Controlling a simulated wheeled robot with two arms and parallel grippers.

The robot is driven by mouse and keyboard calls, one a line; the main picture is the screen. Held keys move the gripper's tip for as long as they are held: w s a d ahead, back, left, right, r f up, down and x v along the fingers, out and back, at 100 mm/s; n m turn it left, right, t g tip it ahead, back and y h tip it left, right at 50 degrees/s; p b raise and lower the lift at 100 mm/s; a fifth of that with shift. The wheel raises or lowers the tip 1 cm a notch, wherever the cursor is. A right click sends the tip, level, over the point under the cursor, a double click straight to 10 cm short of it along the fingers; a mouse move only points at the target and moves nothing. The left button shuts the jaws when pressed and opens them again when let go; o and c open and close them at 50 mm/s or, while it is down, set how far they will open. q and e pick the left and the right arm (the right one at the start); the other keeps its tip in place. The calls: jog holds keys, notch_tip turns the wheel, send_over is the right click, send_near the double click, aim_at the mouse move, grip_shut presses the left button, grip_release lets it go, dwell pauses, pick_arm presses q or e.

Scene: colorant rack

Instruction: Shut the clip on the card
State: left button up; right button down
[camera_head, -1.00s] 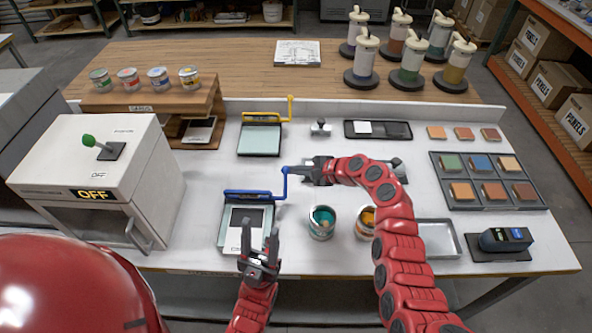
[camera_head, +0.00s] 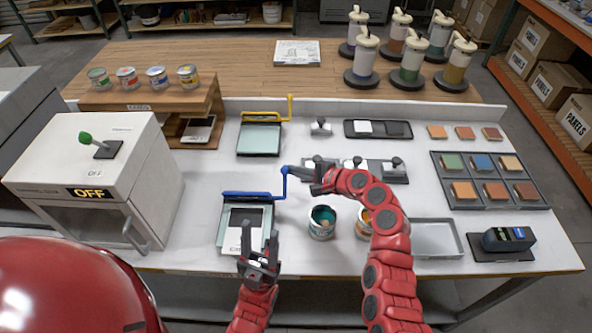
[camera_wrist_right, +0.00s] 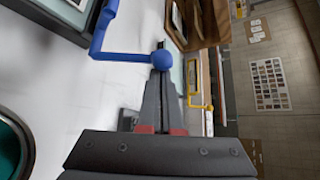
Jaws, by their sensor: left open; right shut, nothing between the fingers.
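The card (camera_head: 240,219), dark with a pale lower part, lies on a pale board (camera_head: 226,236) at the front of the bench. A blue clip bar (camera_head: 250,195) runs along the board's back edge. Its crank handle (camera_head: 285,184) rises at the right end and has a blue ball knob, which shows in the right wrist view (camera_wrist_right: 163,57). My right gripper (camera_head: 292,171) is shut and empty, its tips at the knob; I cannot tell whether they touch. It also shows in the right wrist view (camera_wrist_right: 160,50). My left gripper (camera_head: 259,241) is open, over the board's front edge.
A similar board with a yellow clip (camera_head: 260,119) stands behind. Open cans, one teal (camera_head: 321,222), stand right of the card, partly near my right arm. A white oven-like box (camera_head: 95,170) marked OFF is at left. A grey tray (camera_head: 436,238) lies at right.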

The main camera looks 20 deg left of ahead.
jog(key=s+d+r+b, duration=0.1)
jog(key=s, duration=0.4)
jog(key=shift+s+d+r+n+t+y+b, duration=0.15)
jog(key=shift+s+d+n+t+y+b, duration=0.15)
jog(key=shift+s+n+t+y, duration=0.1)
dwell(0.3)
dwell(0.4)
jog(key=v, duration=1.7)
jog(key=shift+d+b, duration=0.15)
jog(key=shift+b, duration=0.2)
